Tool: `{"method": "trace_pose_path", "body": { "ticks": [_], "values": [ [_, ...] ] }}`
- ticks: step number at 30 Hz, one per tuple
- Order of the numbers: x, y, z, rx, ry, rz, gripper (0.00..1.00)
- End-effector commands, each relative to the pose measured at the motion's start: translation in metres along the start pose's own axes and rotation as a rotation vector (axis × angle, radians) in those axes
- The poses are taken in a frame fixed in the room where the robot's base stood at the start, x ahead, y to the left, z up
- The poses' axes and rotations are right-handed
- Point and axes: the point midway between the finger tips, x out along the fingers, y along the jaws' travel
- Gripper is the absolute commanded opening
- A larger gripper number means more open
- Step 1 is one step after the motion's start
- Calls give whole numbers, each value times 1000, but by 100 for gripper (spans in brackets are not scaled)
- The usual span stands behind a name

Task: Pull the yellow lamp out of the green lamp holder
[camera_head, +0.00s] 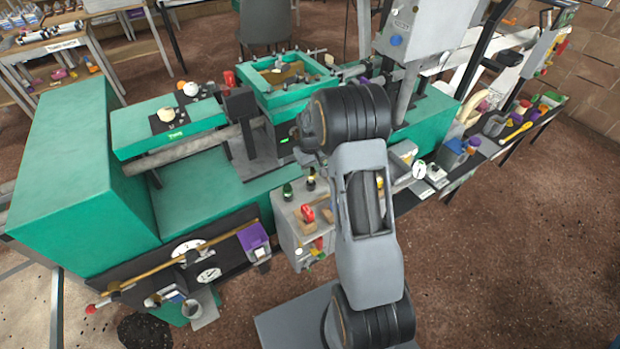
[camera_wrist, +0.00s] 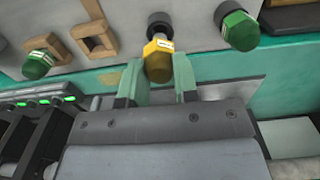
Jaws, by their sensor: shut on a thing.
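In the wrist view, the yellow lamp (camera_wrist: 158,62) is between the two pale green fingers of my gripper (camera_wrist: 158,70), which is shut on it. A dark round knob-like part (camera_wrist: 160,24) shows right behind the yellow lamp; I cannot tell whether the lamp still sits in it or is apart from it. No clearly green holder shows around the yellow lamp. A green lamp (camera_wrist: 38,65) is to the left and another green lamp (camera_wrist: 240,30) to the right on the same grey panel. In the head view my arm hides the gripper and the yellow lamp.
Wooden square frames (camera_wrist: 92,35) stick out of the panel left of the lamp. Small green lights (camera_wrist: 45,101) line a dark part at lower left. In the head view, a big green machine (camera_head: 75,170) and a grey cabinet with a red switch (camera_head: 307,213) stand near my arm.

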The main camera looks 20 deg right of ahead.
Motion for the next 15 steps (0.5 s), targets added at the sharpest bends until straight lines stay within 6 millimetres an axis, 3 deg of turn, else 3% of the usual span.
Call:
{"method": "trace_pose_path", "body": {
  "ticks": [15],
  "values": [
    [-6,0,0,0,0,0,0]
  ]
}}
